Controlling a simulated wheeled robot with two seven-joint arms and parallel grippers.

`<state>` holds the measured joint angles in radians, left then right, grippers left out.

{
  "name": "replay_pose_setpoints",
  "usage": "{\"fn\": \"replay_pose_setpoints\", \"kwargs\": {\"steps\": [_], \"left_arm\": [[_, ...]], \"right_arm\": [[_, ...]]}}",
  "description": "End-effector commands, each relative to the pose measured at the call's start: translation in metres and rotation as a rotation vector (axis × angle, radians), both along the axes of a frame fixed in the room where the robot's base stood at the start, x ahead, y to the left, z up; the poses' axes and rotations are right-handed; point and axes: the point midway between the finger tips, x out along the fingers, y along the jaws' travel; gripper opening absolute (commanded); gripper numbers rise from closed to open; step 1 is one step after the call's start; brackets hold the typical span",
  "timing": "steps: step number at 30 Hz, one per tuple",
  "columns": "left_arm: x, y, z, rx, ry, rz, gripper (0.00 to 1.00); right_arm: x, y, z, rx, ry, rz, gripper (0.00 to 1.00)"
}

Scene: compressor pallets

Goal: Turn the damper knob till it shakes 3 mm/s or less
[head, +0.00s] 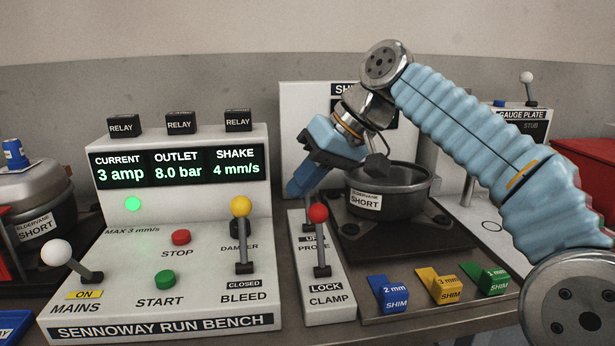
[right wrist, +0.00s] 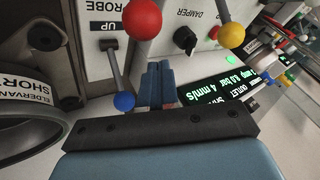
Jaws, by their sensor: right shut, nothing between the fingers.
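The damper knob (right wrist: 186,40) is a dark round knob on the white panel of the bench, beside the word DAMPER. In the head view it is mostly hidden behind the yellow-balled bleed lever (head: 241,207). The bench display (head: 178,166) reads current 3 amp, outlet 8.0 bar, shake 4 mm/s; the panel says MAX 3 mm/s. My right gripper (head: 296,189) is shut and empty, above the clamp and probe panel, to the right of the knob and apart from it. Its blue fingers (right wrist: 160,80) show together in the wrist view. My left gripper is not in view.
The red-balled clamp lever (head: 319,213) and the blue-balled probe lever (right wrist: 124,101) stand close to my right fingers. A dark pot labelled Eldervane Short (head: 390,187) sits on the right. A green lamp (head: 133,204) is lit. Coloured shims (head: 445,286) lie in front.

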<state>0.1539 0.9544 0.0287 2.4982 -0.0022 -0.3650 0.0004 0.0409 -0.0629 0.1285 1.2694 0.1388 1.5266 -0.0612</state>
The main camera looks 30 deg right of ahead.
Motion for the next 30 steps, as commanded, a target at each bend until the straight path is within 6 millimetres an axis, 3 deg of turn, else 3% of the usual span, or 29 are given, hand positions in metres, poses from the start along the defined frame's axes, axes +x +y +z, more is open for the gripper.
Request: {"fn": "replay_pose_setpoints", "kwargs": {"steps": [3, 8, 16, 30], "left_arm": [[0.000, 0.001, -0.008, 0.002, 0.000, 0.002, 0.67], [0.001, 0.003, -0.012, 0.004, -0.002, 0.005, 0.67], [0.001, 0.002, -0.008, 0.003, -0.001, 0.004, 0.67], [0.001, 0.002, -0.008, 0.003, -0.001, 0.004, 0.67]], "right_arm": [[0.010, 0.012, -0.024, -0.001, 0.003, 0.001, 0.00], [0.021, 0.029, -0.046, -0.002, 0.001, 0.002, 0.00], [0.021, 0.061, -0.043, -0.001, 0.000, 0.000, 0.00], [0.020, 0.065, -0.043, -0.001, 0.000, -0.001, 0.00]]}}
